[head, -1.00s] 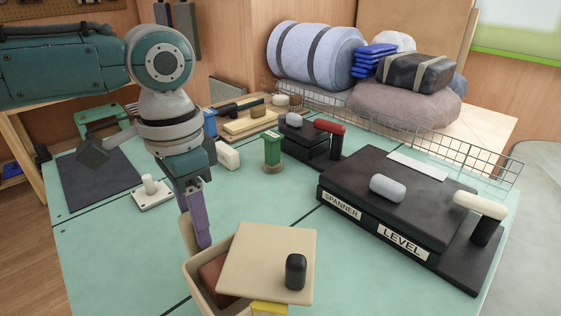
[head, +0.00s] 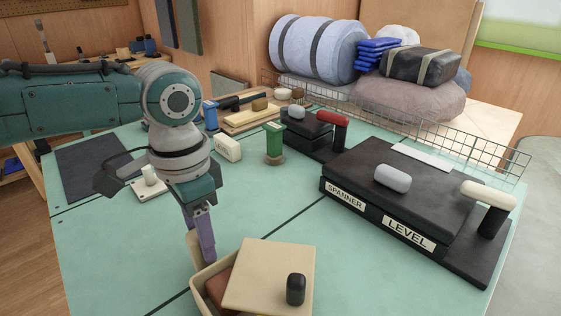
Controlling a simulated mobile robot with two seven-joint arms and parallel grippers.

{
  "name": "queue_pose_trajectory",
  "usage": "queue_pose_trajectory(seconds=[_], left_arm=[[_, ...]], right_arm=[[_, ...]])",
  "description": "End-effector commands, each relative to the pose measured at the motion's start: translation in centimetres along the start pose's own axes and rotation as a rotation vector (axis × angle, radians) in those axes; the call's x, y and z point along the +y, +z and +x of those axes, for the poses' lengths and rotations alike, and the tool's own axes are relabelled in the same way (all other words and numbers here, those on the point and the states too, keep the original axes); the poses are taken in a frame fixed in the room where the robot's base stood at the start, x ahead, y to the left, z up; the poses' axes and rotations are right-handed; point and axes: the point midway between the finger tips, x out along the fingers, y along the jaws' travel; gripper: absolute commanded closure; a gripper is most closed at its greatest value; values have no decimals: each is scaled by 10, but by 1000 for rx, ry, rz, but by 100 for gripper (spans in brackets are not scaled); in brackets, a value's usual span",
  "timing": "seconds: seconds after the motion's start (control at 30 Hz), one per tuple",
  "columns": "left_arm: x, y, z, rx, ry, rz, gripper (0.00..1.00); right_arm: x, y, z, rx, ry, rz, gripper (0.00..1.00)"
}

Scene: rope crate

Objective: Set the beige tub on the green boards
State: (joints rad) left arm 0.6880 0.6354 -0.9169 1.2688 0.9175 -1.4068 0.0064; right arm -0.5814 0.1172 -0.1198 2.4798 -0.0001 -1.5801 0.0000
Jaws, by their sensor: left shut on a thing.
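The beige tub (head: 197,287) is at the bottom of the head view, cut off by the lower edge. My left gripper (head: 207,252) points down at its far left side and is shut on its wall. A beige flat board (head: 262,275) lies across the tub, with a black rounded piece (head: 296,289) on it. A reddish-brown thing (head: 221,290) shows inside the tub. The green boards (head: 270,205) form the tabletop, divided by dark seams. The tub's underside is hidden, so I cannot tell whether it touches them. My right gripper is not in view.
Black cases labelled SPANNER and LEVEL (head: 408,234) stand at the right. A green post (head: 274,143), a white block (head: 228,148) and a white-based peg (head: 150,181) stand farther back. A wire basket (head: 470,150) lines the far edge. The boards' middle is clear.

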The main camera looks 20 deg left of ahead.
Motion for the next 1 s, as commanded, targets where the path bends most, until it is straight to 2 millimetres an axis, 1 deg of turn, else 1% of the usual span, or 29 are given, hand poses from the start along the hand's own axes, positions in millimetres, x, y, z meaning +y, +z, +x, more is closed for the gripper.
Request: queue_pose_trajectory(seconds=[0.37, 1.0], left_arm=[[0, 0, 0, 1, 1, 0, 100], [0, 0, 10, 1, 1, 1, 100]], right_arm=[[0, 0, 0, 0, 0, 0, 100], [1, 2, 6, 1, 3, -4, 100]])
